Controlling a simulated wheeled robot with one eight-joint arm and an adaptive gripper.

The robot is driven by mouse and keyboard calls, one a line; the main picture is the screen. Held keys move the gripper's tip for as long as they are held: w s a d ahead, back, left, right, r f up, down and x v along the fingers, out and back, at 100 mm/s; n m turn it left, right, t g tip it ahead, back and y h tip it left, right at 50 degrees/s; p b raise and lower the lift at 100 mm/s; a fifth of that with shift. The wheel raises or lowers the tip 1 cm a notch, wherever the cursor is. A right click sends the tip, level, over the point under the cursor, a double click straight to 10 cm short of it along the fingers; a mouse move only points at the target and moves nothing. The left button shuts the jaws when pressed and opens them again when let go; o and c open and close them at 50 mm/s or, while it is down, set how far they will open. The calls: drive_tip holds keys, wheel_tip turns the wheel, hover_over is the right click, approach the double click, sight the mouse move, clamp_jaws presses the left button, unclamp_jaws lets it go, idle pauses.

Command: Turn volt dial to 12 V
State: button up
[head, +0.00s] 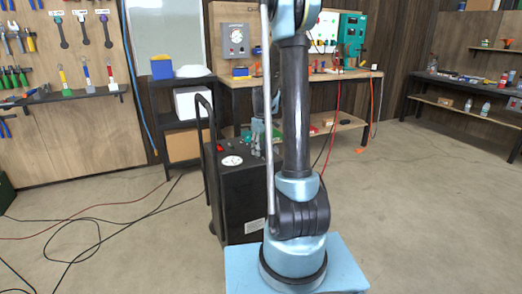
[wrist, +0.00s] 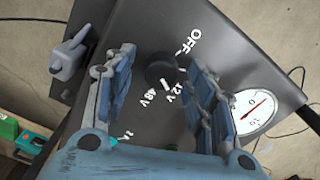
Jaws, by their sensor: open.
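The volt dial (wrist: 161,70) is a small black round knob on the dark sloped panel in the wrist view. Around it are white labels: OFF (wrist: 194,42), 12 V (wrist: 184,93) and 48 V (wrist: 146,99). A short white mark shows at the dial's lower edge, between 48 V and 12 V; I cannot tell exactly which it points at. My gripper (wrist: 160,85) is open, its blue pads left and right of the dial with visible gaps. In the head view my gripper (head: 258,128) is over the black cart (head: 243,197), partly hidden by my arm, and the dial cannot be made out.
A white gauge with a red needle (wrist: 254,110) sits right of the dial. A grey lever-like part (wrist: 68,55) stands at the panel's left. A workbench (head: 300,78) is behind the cart. Cables (head: 95,220) lie on the floor at left. Open floor (head: 420,210) is at right.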

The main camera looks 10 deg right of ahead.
wheel_tip(320, 180, up, 12)
idle(0.6)
wheel_tip(320, 180, up, 5)
drive_tip(key=m, duration=0.1)
wheel_tip(320, 180, down, 17)
drive_tip(key=shift+f, duration=0.1)
idle(0.9)
drive_tip(key=shift+c, duration=0.5)
drive_tip(key=c, duration=1)
